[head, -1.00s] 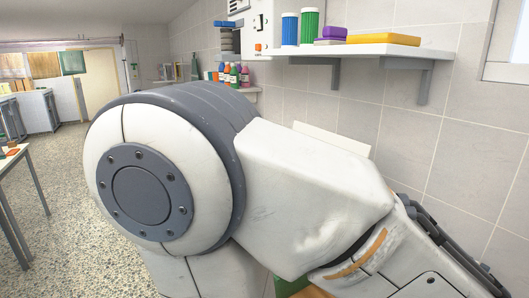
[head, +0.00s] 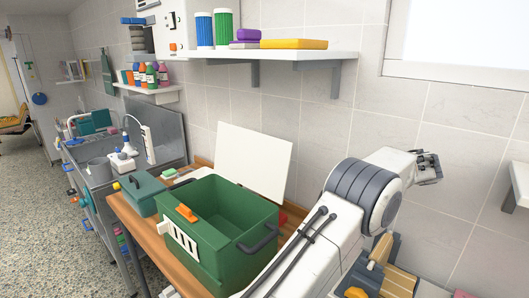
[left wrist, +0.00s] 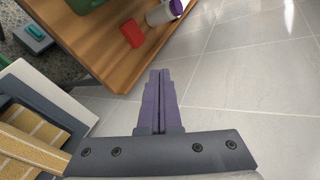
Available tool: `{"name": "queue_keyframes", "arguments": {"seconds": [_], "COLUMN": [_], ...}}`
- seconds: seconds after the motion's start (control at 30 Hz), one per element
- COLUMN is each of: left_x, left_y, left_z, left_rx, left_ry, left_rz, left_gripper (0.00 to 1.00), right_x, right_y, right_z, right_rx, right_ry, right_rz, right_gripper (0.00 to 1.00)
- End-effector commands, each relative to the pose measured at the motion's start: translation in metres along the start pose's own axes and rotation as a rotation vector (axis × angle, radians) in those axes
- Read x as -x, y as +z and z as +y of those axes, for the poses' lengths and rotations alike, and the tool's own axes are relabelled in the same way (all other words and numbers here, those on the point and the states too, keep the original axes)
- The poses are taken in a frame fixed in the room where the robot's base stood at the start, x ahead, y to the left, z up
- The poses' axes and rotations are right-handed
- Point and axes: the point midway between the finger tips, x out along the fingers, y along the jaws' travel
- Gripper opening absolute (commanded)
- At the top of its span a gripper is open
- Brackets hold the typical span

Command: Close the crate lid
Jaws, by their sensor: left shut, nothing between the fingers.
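The green crate (head: 224,262) stands on the wooden table, open at the top, with an orange latch (head: 186,213) and dark handles. Its inside looks empty. A white flat panel (head: 252,160) stands upright behind it, apparently the raised lid; the join is hidden. My left gripper (head: 434,166) is beyond and right of the crate, near the wall, clear of panel and crate. In the left wrist view its fingers (left wrist: 163,78) are shut and empty, and a corner of the crate (left wrist: 85,5) shows at the top. My right gripper is out of view.
A teal box (head: 143,196) sits left of the crate. A wall shelf (head: 300,57) with containers hangs above. A brush-like wooden block (head: 392,278) lies at lower right. The left wrist view shows a red object (left wrist: 132,33) and a purple-topped cup (left wrist: 163,13) on the table.

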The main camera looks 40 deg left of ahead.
Motion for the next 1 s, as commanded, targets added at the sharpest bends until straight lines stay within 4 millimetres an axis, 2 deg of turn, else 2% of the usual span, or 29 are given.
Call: {"name": "queue_keyframes", "arguments": {"seconds": [0.03, 0.1, 0.2, 0.3, 0.5, 0.67, 0.93, 1.0], "left_x": [-0.025, -0.053, -0.087, -0.110, -0.130, -0.135, -0.153, -0.161], "left_y": [-0.002, 0.002, 0.017, 0.037, 0.067, 0.074, 0.085, 0.096], "left_z": [-0.019, -0.043, -0.068, -0.082, -0.090, -0.092, -0.099, -0.112], "left_rx": [0.024, 0.060, 0.111, 0.157, 0.218, 0.229, 0.229, 0.227], "left_ry": [-0.061, -0.153, -0.272, -0.367, -0.476, -0.497, -0.495, -0.494], "left_rz": [-0.063, -0.151, -0.274, -0.381, -0.509, -0.533, -0.532, -0.535], "left_gripper": [0.00, 0.00, 0.00, 0.00, 0.00, 0.00, 0.00, 0.00], "right_x": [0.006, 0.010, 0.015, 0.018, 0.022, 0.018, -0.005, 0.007], "right_y": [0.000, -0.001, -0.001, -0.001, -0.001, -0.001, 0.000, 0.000], "right_z": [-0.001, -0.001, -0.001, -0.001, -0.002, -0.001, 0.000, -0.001], "right_rx": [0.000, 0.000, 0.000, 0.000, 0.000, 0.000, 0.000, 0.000], "right_ry": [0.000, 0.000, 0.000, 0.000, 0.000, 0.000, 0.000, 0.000], "right_rz": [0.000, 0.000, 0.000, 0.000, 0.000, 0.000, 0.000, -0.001], "right_gripper": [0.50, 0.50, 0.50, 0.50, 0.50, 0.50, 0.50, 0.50]}}
